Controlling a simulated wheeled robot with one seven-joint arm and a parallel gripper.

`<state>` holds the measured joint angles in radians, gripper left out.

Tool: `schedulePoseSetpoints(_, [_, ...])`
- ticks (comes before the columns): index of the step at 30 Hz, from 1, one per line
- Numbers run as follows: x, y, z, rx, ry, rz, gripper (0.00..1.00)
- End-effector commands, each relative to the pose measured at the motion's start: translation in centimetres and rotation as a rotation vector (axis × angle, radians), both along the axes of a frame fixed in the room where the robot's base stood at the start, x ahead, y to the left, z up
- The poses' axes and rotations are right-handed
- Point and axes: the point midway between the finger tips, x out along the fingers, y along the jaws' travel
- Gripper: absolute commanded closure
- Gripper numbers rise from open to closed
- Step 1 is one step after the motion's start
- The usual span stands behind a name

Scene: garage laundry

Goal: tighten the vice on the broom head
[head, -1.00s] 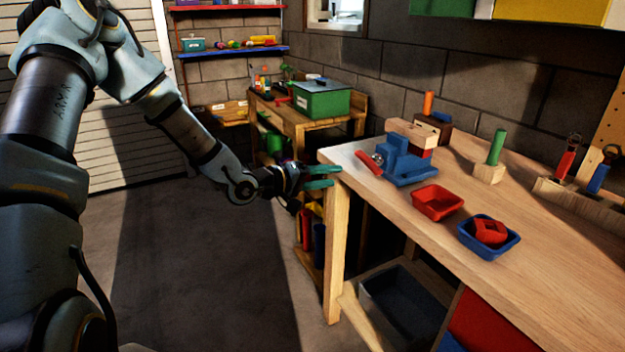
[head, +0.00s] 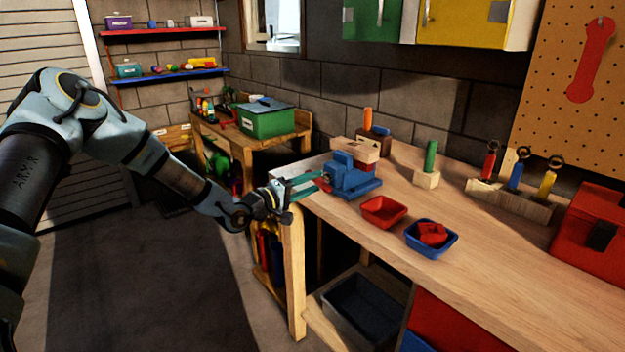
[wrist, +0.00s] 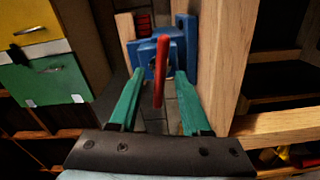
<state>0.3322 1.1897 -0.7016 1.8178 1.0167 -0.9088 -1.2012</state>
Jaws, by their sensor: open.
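The blue vice (head: 353,184) stands on the bench near its left end. The broom head (head: 356,149), a pale wooden block with red below it, sits at the vice's jaws; whether both jaws touch it is unclear. The vice's red handle (wrist: 161,72) lies on the side facing my gripper. My gripper (head: 312,184) has teal fingers, open, at the left end of the bench, pointing at the vice. In the wrist view the handle shows between the two fingers, with a gap on each side; part of it is hidden in the head view.
The wooden bench top (head: 480,235) runs right. A red tray (head: 383,212) and a blue tray (head: 431,241) holding a red piece stand in front of the vice. A green peg (head: 430,156) in a wooden block stands behind. A green box (head: 268,120) sits on the back bench.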

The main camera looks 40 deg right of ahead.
Motion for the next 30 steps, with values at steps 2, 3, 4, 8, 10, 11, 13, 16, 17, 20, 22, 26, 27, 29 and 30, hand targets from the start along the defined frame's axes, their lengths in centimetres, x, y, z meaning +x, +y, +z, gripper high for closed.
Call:
schedulePoseSetpoints(2, [-0.05,-0.36,-0.02,0.001,0.001,0.0,0.53])
schedulePoseSetpoints(3, [-0.04,-0.46,-0.03,0.001,0.001,0.0,0.53])
schedulePoseSetpoints(4, [-0.04,-0.5,-0.04,0.001,0.001,0.0,0.53])
schedulePoseSetpoints(8, [-0.02,-0.52,-0.07,0.001,0.0,0.0,0.53])
schedulePoseSetpoints(10, [-0.02,-0.51,-0.07,0.001,0.0,0.0,0.53])
schedulePoseSetpoints(11, [-0.02,-0.5,-0.07,0.001,0.0,0.0,0.54])
schedulePoseSetpoints(13, [-0.03,-0.5,-0.06,0.001,0.0,0.0,0.61])
schedulePoseSetpoints(16, [-0.03,-0.49,-0.06,0.001,0.0,0.0,0.73])
schedulePoseSetpoints(17, [-0.03,-0.49,-0.06,0.001,0.0,0.0,0.76])
schedulePoseSetpoints(20, [-0.03,-0.48,-0.05,0.001,0.0,0.0,0.87])
schedulePoseSetpoints(22, [-0.02,-0.48,-0.06,0.001,0.0,0.0,0.95])
schedulePoseSetpoints(26, [-0.02,-0.47,-0.06,0.001,0.0,0.0,1.0])
schedulePoseSetpoints(27, [-0.01,-0.47,-0.06,0.001,0.0,0.0,1.0])
schedulePoseSetpoints(29, [-0.02,-0.47,-0.06,0.001,0.0,0.0,1.0])
schedulePoseSetpoints(30, [-0.01,-0.47,-0.07,0.001,0.0,0.0,1.0])
